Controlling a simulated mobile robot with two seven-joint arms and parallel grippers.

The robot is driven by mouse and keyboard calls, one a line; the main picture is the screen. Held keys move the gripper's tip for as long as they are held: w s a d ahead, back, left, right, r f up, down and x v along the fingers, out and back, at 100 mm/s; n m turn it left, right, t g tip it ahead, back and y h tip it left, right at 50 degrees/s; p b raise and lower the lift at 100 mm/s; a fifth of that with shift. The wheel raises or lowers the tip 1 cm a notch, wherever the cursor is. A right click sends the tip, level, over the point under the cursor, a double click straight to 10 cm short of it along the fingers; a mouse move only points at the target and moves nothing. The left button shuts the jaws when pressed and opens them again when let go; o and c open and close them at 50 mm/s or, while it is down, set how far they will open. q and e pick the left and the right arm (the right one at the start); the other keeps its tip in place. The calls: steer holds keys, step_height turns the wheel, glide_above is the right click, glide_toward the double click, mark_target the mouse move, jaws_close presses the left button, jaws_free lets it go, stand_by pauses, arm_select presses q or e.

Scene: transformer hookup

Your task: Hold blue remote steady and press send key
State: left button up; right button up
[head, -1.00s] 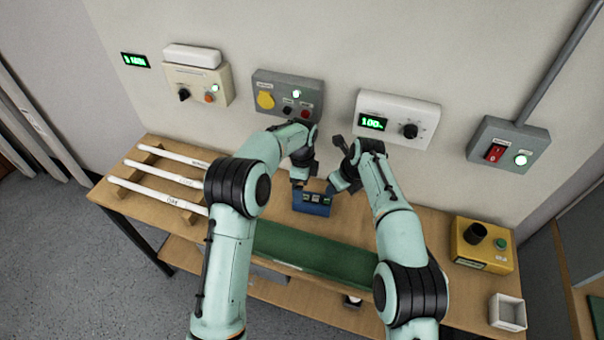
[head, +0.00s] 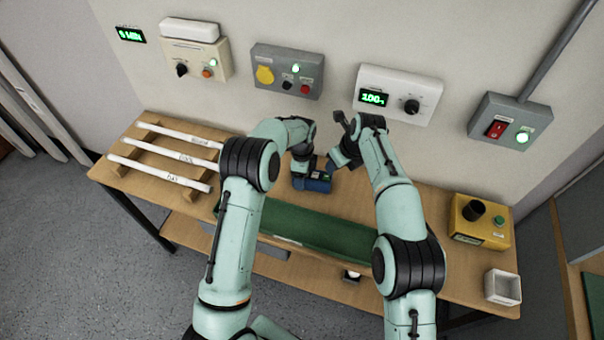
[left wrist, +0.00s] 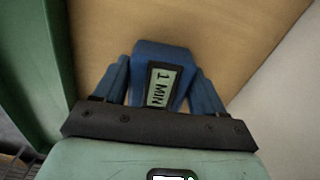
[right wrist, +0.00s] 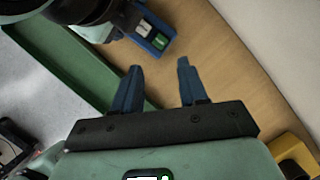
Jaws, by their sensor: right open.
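The blue remote (head: 318,184) lies on the wooden table in front of the wall boxes. My left gripper (head: 300,176) is down at its left end. In the left wrist view the two blue fingers of my left gripper (left wrist: 163,88) are against both sides of the remote (left wrist: 165,55), with a "1 MIN" label between them. My right gripper (head: 331,166) is just right of and above the remote. In the right wrist view my right gripper (right wrist: 160,82) is open and empty, and the remote (right wrist: 155,40) shows a white key and a green key; their lettering is unreadable.
A green tray (head: 300,232) lies along the table front. White labelled rods (head: 165,155) rest on a rack at left. A yellow box (head: 480,222) and a white open box (head: 502,288) stand at right. Control boxes, including a display box (head: 398,93), hang on the wall.

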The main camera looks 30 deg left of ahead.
jaws_close()
stand_by(1.6)
